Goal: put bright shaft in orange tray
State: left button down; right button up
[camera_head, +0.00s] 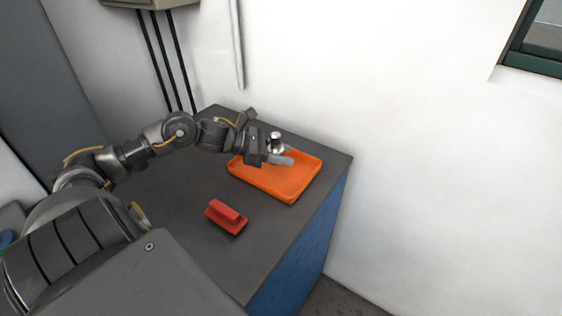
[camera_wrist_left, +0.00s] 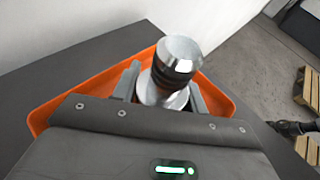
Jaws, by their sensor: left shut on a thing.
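The bright shaft (camera_wrist_left: 177,62) is a shiny metal piece with dark rings, held upright between the fingers of my left gripper in the left wrist view. In the head view the shaft (camera_head: 276,139) shows as a small bright piece at my left gripper (camera_head: 279,155). That gripper is shut on it, over the orange tray (camera_head: 289,188). The tray is shallow and rectangular, and its rim also shows behind the gripper in the left wrist view (camera_wrist_left: 98,77). I cannot tell whether the shaft's lower end touches the tray. My right gripper is not in view.
A red block-like object (camera_head: 226,217) lies on the dark tabletop (camera_head: 185,235), left of and nearer than the tray. The table's right edge runs close to the tray. A white wall stands behind. Wooden pallets (camera_wrist_left: 308,88) show on the floor in the left wrist view.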

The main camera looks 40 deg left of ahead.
aim_at(281, 169)
pick_arm(q)
jog(key=shift+w+a+f, duration=0.1)
jog(key=shift+a+f, duration=0.1)
jog(key=shift+f, duration=0.1)
notch_tip(281, 169, down, 2)
jog(key=shift+f+p, duration=0.1)
jog(key=shift+p, duration=0.6)
jog(key=shift+f, duration=0.3)
jog(key=shift+f, duration=0.15)
jog(key=c, duration=1)
grip_release()
jog(key=shift+c, duration=0.2)
jog(key=shift+o, duration=1.4)
